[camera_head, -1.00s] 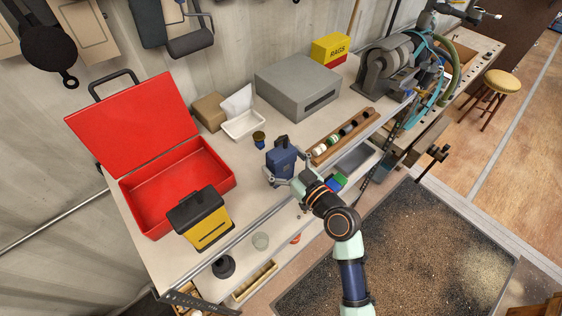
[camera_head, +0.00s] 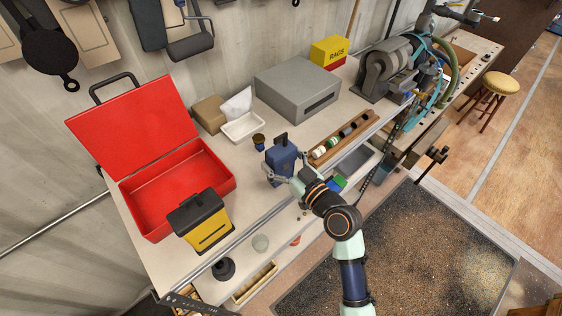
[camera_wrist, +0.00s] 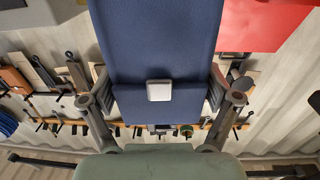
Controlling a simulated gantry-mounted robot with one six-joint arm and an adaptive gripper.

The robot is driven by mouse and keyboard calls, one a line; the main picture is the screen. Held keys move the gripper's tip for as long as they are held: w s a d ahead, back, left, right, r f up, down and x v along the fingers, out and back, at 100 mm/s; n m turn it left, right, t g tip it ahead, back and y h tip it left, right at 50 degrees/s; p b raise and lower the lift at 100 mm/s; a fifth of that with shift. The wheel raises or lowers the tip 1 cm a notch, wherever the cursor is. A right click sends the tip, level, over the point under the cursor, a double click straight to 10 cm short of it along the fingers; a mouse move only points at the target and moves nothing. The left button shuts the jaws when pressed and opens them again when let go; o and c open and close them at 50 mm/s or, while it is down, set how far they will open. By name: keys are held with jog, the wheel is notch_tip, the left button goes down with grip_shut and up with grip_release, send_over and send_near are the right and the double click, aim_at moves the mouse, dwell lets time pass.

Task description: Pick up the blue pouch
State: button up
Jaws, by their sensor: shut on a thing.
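The blue pouch (camera_head: 281,160) is upright at the front part of the bench, with a dark handle on top. My gripper (camera_head: 279,177) is shut on its lower part, with fingers on either side. I cannot tell whether its base touches the bench. In the wrist view the pouch (camera_wrist: 155,40) fills the upper middle, with a pale square clasp on its flap. My gripper (camera_wrist: 158,92) has a finger at each side edge of it there.
An open red toolbox (camera_head: 205,160) and a yellow pouch with a black top (camera_head: 208,230) stand to the left. A wooden rack of bottles (camera_head: 325,153) lies close on the right. Behind are a small dark jar (camera_head: 259,143), a white tray (camera_head: 243,128) and a grey box (camera_head: 295,82).

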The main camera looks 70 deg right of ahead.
notch_tip(320, 180, up, 18)
jog(key=shift+r+p, duration=0.15)
jog(key=shift+p, duration=0.35)
